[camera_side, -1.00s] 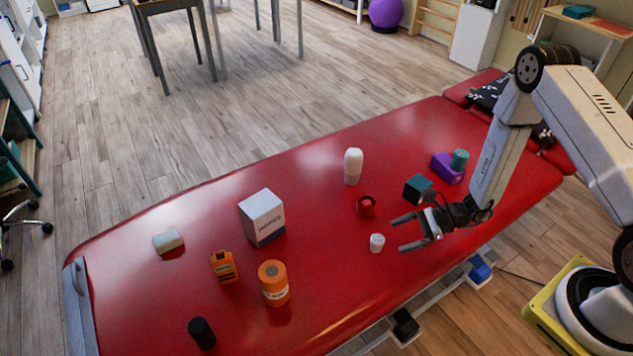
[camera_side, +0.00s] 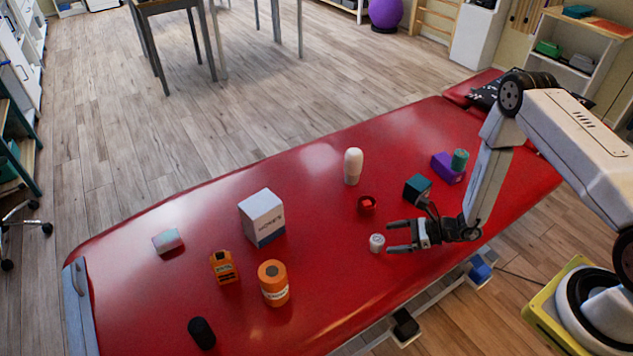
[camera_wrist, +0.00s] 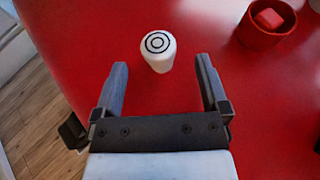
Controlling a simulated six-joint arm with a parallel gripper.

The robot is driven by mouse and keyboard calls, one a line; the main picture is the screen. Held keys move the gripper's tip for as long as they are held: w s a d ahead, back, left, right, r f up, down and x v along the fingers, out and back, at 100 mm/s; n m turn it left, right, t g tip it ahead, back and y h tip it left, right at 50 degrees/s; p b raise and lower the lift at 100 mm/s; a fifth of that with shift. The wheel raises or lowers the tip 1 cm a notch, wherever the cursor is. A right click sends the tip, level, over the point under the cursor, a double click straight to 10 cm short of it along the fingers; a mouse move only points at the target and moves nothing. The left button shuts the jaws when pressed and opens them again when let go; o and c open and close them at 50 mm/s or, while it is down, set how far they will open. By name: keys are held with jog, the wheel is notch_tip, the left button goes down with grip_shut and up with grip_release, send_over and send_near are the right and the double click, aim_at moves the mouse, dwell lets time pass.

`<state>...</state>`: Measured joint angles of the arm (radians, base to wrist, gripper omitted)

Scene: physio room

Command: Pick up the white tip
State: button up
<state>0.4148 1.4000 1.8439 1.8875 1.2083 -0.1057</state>
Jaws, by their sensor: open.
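The white tip (camera_side: 377,243) is a small white cylinder standing on the red treatment table. In the wrist view the white tip (camera_wrist: 157,50) shows a top with dark rings, just beyond my fingertips and roughly centred between them. My gripper (camera_side: 388,237) is open and empty, low over the table to the right of the tip, with its fingers pointing left toward it. In the wrist view my gripper (camera_wrist: 161,66) has its two fingers wide apart, with red table surface between them.
A red cup (camera_side: 367,206) with a red block inside stands behind the tip. A white bottle (camera_side: 353,167), a teal cube (camera_side: 417,188) and a purple block (camera_side: 446,168) are farther back. A white box (camera_side: 262,217) and an orange jar (camera_side: 273,283) stand left. The table's front edge is near.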

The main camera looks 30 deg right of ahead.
aim_at(383, 239)
jog(key=shift+x, duration=2.6)
jog(key=shift+s, duration=0.1)
grip_shut()
jog(key=shift+r, duration=0.1)
